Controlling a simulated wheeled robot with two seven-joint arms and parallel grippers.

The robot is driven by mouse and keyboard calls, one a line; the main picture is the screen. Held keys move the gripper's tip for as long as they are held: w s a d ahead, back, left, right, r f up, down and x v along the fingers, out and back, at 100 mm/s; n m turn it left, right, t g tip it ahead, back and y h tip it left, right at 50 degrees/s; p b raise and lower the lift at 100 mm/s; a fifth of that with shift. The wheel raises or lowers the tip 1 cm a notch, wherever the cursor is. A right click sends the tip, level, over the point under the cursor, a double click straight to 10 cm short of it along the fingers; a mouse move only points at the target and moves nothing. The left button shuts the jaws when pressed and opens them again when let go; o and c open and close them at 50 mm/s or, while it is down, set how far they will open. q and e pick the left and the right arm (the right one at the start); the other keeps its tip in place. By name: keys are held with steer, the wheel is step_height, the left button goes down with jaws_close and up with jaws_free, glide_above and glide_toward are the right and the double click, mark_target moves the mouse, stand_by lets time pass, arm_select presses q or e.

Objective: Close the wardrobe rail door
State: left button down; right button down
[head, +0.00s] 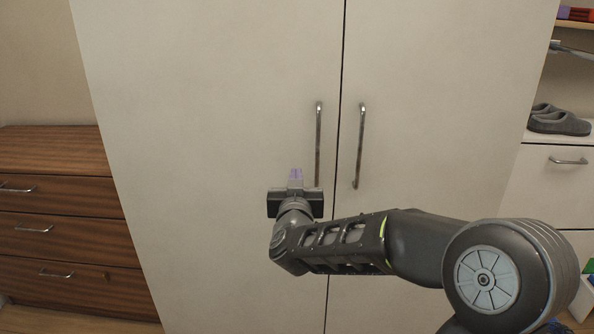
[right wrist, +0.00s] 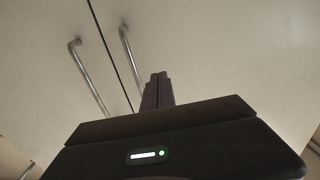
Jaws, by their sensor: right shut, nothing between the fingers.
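The wardrobe has two tall cream doors, a left door (head: 215,95) and a right door (head: 440,100). They meet at a thin dark seam and look flush or nearly so; I cannot tell whether a small gap remains. A metal bar handle stands on each side of the seam, the left handle (head: 318,140) and the right handle (head: 360,145). My right gripper (head: 296,174) is shut and empty in front of the left door, just left of its handle's lower end. In the right wrist view its fingertips (right wrist: 157,88) point at the door surface; contact cannot be told. My left gripper is out of view.
A brown wooden drawer chest (head: 55,220) stands to the left of the wardrobe. At the right are an open shelf with grey slippers (head: 558,121) and a pale drawer (head: 555,185) below it. My right arm crosses the lower part of the right door.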

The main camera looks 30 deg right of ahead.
steer(key=v, duration=0.4)
steer(key=shift+s+a, duration=0.1)
steer(key=shift+a, duration=0.15)
stand_by(0.3)
steer(key=s+a+f+n+g+y+p, duration=0.1)
steer(key=a+f+g+y+p, duration=0.15)
steer(key=a+f+y, duration=0.65)
steer(key=s+a+f+n+g+y+p, duration=0.1)
steer(key=a+f+n+g+y, duration=0.15)
steer(key=a+f, duration=1.15)
steer(key=s+a+f+n+g+y+p, duration=0.1)
steer(key=s+a+f+g, duration=0.3)
steer(key=s+f, duration=0.6)
steer(key=s+a+f+g+y+p, duration=0.2)
steer(key=s+a+f+g+p, duration=0.2)
steer(key=s+f, duration=0.6)
steer(key=s+g, duration=0.1)
steer(key=s, duration=0.4)
steer(key=shift+s+a+n, duration=0.2)
steer(key=shift+n, duration=0.15)
